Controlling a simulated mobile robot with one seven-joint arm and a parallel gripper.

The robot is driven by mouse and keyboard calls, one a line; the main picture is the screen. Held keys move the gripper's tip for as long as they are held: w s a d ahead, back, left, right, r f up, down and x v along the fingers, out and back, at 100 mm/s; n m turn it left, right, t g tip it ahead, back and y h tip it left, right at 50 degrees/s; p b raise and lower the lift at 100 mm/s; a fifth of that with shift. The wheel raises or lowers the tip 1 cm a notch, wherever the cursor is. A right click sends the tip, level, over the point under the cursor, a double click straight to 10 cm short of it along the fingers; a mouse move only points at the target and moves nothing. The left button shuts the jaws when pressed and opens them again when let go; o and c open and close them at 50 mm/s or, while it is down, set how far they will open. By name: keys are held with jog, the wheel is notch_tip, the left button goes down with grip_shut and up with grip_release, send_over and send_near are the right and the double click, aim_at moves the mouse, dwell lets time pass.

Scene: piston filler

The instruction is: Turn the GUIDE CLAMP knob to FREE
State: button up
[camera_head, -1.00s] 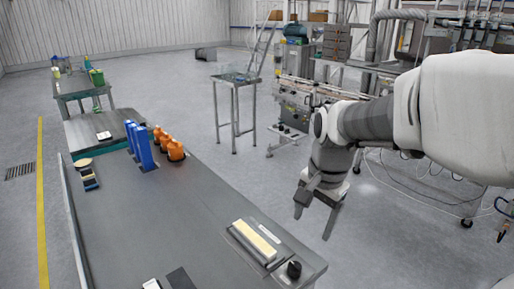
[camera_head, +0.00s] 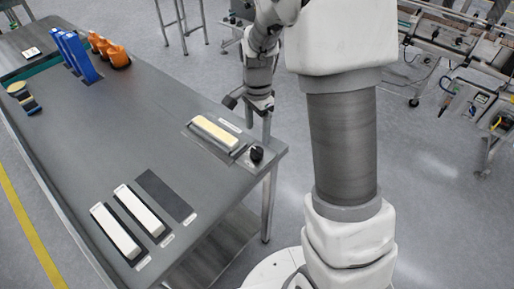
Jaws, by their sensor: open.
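A black knob (camera_head: 257,153) stands on a small dark plate at the right corner of the long grey table. I take it for the guide clamp knob, but no lettering or pointer setting is readable at this size. My gripper (camera_head: 247,106) hangs beyond the table's far right edge, above and behind the knob in the picture. It is open and empty, with its fingers pointing down, and it is apart from the knob.
A cream-topped bar (camera_head: 214,132) lies beside the knob. Two white bars (camera_head: 140,211) and a dark empty plate (camera_head: 165,195) lie nearer. Blue pieces (camera_head: 80,58) and orange bottles (camera_head: 108,50) stand at the far end. Machinery (camera_head: 460,40) is at the right.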

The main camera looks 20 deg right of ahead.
aim_at(257, 150)
notch_tip(257, 150, down, 8)
jog(key=shift+f+b, duration=0.2)
jog(key=shift+b, duration=0.1)
grip_shut()
dwell(0.3)
